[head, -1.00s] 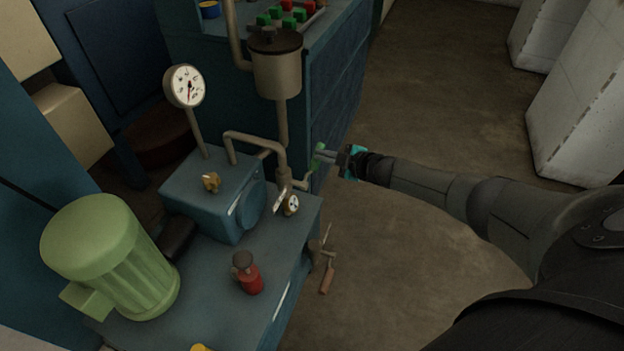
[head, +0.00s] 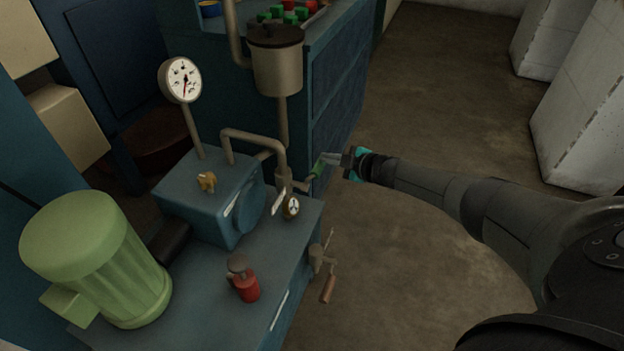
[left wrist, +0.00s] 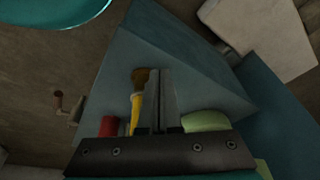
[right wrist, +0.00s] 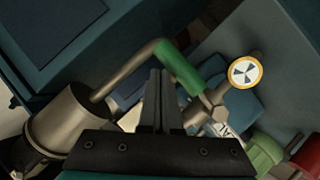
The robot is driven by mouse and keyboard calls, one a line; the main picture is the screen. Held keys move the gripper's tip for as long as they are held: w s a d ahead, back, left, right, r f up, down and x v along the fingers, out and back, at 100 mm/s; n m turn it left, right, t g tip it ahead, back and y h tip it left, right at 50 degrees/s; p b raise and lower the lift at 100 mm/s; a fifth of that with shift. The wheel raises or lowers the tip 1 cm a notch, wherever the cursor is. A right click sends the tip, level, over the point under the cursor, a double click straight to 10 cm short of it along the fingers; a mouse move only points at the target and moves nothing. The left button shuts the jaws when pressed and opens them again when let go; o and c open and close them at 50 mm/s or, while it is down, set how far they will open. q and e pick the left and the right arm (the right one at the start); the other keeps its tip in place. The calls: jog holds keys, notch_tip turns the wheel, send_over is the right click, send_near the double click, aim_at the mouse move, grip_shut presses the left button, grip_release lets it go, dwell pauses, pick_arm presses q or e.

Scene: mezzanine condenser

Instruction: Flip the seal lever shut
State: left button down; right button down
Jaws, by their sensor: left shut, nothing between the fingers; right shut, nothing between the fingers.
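A lever with a green handle (head: 317,170) sticks out from the pipe fitting on the right of the blue machine; I take it for the seal lever. The green handle also shows in the right wrist view (right wrist: 180,67). My right gripper (head: 328,158) is shut and empty, its fingertips right by the outer end of the green handle. I cannot tell whether they touch it. In the right wrist view its fingers (right wrist: 155,85) are left of the handle. My left gripper (left wrist: 155,78) is shut and empty in the left wrist view, and is out of the head view.
Close to the lever are a bent pipe (head: 255,137), a grey cup (head: 277,72) and a small round dial (head: 291,206). A crank (head: 328,288) hangs off the bench side. A red bottle (head: 246,289) and green motor (head: 95,258) stand on the bench.

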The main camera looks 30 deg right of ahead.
pick_arm(q)
jog(key=shift+w+r, duration=0.1)
jog(key=shift+r, duration=0.15)
pick_arm(e)
jog(key=shift+d, duration=0.1)
dwell(0.3)
